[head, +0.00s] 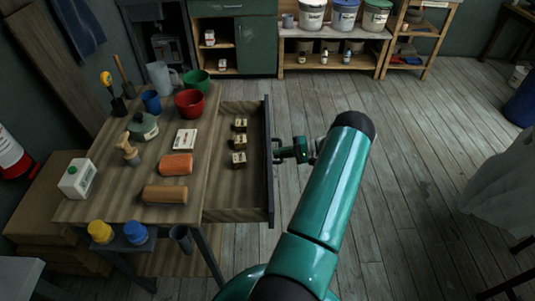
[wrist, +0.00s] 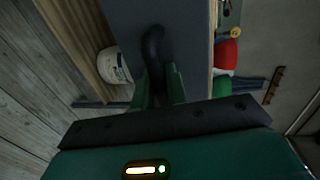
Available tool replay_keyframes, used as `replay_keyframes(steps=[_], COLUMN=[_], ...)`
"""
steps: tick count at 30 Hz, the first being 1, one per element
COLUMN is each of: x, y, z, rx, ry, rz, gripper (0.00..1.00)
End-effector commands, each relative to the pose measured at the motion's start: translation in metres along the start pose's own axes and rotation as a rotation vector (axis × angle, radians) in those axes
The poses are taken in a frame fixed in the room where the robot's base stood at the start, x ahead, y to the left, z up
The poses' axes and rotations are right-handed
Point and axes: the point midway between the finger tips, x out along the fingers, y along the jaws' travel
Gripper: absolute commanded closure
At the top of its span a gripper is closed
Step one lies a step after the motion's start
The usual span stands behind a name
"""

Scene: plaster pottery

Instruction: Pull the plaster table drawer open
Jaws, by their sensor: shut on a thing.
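The plaster table (head: 165,215) stands at the left in the head view. Its drawer (head: 233,214) is pulled well out to the right, with several small brass-coloured blocks (head: 239,142) inside. My gripper (head: 283,153) is at the middle of the drawer's dark front panel (head: 268,165). In the wrist view, my gripper's green fingers (wrist: 160,88) are shut on the dark curved drawer handle (wrist: 153,48). The handle is mostly hidden behind my gripper in the head view.
On the tabletop are a red bowl (head: 189,103), a green bowl (head: 196,80), a grey jug (head: 162,78), an orange block (head: 175,164) and a wooden cylinder (head: 165,194). Shelves (head: 335,45) with buckets stand at the back.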

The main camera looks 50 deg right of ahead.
Motion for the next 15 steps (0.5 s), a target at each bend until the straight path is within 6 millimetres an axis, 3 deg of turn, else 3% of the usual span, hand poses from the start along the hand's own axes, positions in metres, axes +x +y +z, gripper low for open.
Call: replay_keyframes(steps=[5,15], x=[-0.0111,-0.0125], y=[0.002,0.0023], z=[0.0,0.0001], rx=[-0.001,0.0], ry=[-0.001,-0.001], rz=[-0.001,-0.001], gripper=[1.0,1.0])
